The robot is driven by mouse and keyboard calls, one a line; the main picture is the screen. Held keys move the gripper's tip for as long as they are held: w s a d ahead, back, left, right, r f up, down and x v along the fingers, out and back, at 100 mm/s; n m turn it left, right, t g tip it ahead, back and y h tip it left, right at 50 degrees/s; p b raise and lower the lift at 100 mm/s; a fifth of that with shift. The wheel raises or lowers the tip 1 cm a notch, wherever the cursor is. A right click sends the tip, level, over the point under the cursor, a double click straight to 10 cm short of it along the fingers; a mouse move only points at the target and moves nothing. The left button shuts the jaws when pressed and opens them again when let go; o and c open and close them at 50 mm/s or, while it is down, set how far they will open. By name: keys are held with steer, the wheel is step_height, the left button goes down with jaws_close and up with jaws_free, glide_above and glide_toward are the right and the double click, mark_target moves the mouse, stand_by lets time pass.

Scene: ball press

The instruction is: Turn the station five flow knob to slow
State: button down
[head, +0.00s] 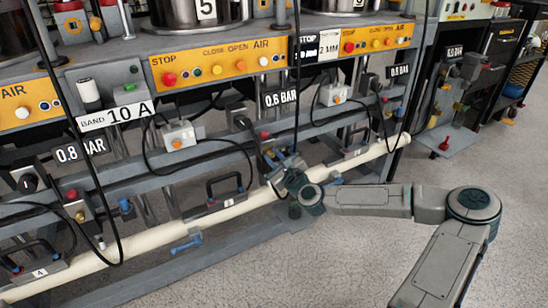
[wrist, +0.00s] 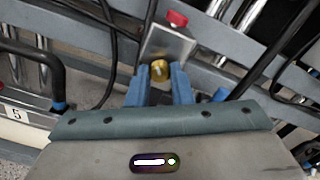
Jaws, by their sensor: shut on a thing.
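The flow knob appears to be the small brass knob (wrist: 159,70) on the front of a grey metal block (wrist: 169,46) with a red button (wrist: 177,19) on top. My gripper (wrist: 158,82) has its blue fingers closed on either side of this knob. In the head view my gripper (head: 277,165) is at the block below the 0.6 BAR sign, and it hides the knob there. A tag with a 5 (wrist: 15,114) shows at the left in the wrist view. Any slow marking or pointer on the knob cannot be made out.
A cream pipe (head: 150,238) runs along the front, close under my gripper. Black handles (head: 224,188) and hanging black cables (head: 297,70) are near. A similar block with a red button (head: 71,195) stands at the left. The floor (head: 380,260) in front is clear.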

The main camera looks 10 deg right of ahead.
steer(key=n+p, duration=0.1)
steer(key=n, duration=0.4)
steer(key=shift+n, duration=0.3)
steer(key=n, duration=0.4)
steer(key=shift+p, duration=0.4)
steer(key=n, duration=0.9)
steer(key=shift+n+b, duration=0.3)
steer(key=shift+r, duration=0.1)
steer(key=c, duration=1.3)
jaws_free()
